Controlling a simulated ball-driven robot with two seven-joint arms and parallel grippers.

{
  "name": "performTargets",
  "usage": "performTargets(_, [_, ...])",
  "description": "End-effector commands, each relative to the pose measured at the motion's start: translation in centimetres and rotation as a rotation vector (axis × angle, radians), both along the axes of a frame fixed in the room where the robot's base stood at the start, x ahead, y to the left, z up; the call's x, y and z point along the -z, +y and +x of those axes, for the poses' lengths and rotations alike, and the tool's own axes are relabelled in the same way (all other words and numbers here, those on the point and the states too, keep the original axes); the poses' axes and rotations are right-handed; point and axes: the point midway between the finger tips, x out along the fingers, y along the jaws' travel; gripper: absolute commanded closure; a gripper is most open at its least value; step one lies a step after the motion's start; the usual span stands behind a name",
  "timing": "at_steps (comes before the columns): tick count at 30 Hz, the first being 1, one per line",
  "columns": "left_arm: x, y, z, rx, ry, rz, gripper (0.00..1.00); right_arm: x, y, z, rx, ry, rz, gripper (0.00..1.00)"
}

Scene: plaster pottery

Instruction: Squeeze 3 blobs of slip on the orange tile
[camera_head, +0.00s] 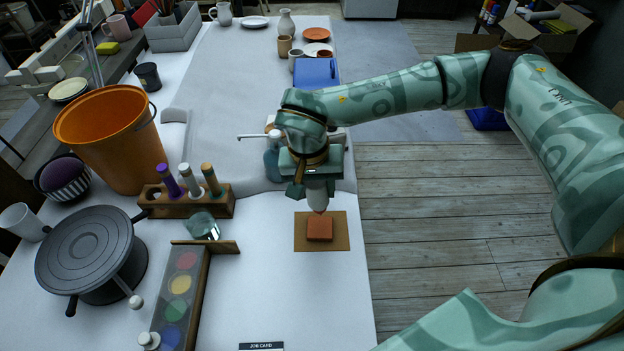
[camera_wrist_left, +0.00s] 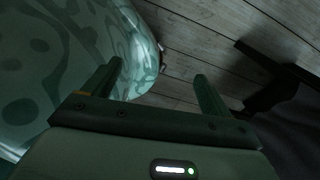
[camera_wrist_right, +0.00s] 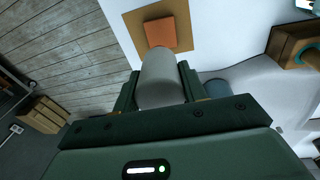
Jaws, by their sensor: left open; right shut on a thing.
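The orange tile (camera_head: 320,228) lies on a brown board (camera_head: 343,243) near the table's right edge. My right gripper (camera_head: 316,186) is shut on a pale grey squeeze bottle (camera_head: 317,198). The bottle points down, its tip close over the tile's back part. Whether tip and tile touch I cannot tell. In the right wrist view the bottle (camera_wrist_right: 161,80) sits between the fingers, with the tile (camera_wrist_right: 160,34) beyond it. No blob shows on the visible part of the tile. My left gripper (camera_wrist_left: 158,92) is open and empty, above the floor in its wrist view.
A wooden rack (camera_head: 188,205) with several coloured-top tools stands left of the tile. The white table is clear in front of the tile.

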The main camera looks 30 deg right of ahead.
Motion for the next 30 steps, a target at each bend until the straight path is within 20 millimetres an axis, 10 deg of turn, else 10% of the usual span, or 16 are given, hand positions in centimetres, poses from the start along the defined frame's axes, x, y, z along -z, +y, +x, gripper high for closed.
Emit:
performTargets(27, [1.6, 0.6, 0.5, 0.0, -0.001, 0.007, 0.16, 3.2, -0.2, 0.9, 0.065, -0.009, -0.021, 0.61])
performTargets(30, [1.6, 0.5, 0.5, 0.001, -0.001, 0.006, 0.16, 3.2, -0.2, 0.9, 0.065, -0.009, -0.021, 0.83])
